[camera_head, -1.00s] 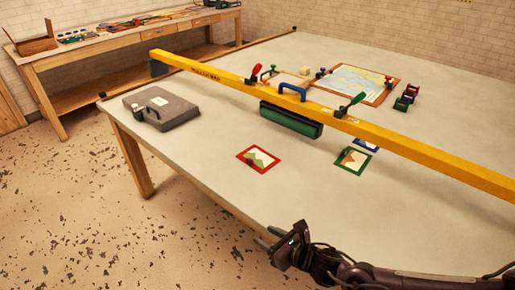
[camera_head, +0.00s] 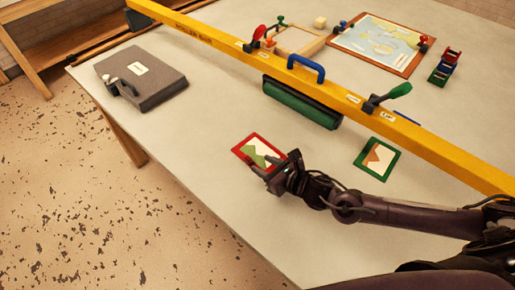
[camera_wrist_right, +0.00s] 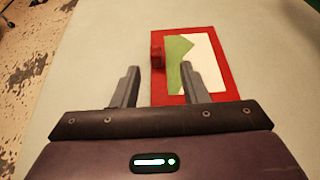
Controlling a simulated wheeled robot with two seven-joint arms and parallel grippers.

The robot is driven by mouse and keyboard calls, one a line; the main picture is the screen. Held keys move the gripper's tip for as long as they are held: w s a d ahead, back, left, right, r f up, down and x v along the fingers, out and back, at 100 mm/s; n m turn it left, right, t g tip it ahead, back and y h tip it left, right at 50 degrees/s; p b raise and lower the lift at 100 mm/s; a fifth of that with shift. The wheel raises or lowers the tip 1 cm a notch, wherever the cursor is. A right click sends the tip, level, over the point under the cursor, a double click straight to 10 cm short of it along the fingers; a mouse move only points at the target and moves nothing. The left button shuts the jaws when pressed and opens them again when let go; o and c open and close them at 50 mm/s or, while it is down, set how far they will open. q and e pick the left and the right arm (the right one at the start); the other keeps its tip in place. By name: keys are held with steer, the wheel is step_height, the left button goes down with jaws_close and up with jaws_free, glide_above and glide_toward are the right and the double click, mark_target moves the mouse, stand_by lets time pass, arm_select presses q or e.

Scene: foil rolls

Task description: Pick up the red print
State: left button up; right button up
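The red print (camera_head: 256,149), a red-framed card with a green and white picture, lies flat on the table near its front edge. It also shows in the right wrist view (camera_wrist_right: 203,48), with a small red block-like part (camera_wrist_right: 157,50) on its left side. My right gripper (camera_head: 263,166) is over the print's near edge in the head view. In the right wrist view its two fingers (camera_wrist_right: 160,85) are apart, with nothing held between them; the right finger overlaps the print's near left part. Whether they touch it I cannot tell. My left gripper is not in view.
A green-framed print (camera_head: 377,157) lies to the right. A long yellow beam (camera_head: 222,43) with a blue handle (camera_head: 306,67) crosses above the table behind the prints. A dark green roll (camera_head: 302,103) sits beneath it. A grey case (camera_head: 142,78) lies at left.

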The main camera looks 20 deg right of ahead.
mark_target(251, 160)
steer(key=x, duration=0.1)
steer(key=p+x, duration=0.1)
steer(key=x, duration=0.1)
steer(key=shift+a+r, duration=0.15)
steer(key=shift+a, duration=0.15)
steer(key=x, duration=0.2)
steer(key=shift+w+a+f, duration=0.15)
steer(key=shift+w+f, duration=0.05)
steer(key=shift+f, duration=0.1)
steer(key=shift+c, duration=1.4)
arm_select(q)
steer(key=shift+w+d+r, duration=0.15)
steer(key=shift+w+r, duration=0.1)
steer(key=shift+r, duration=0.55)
arm_select(e)
jaws_close()
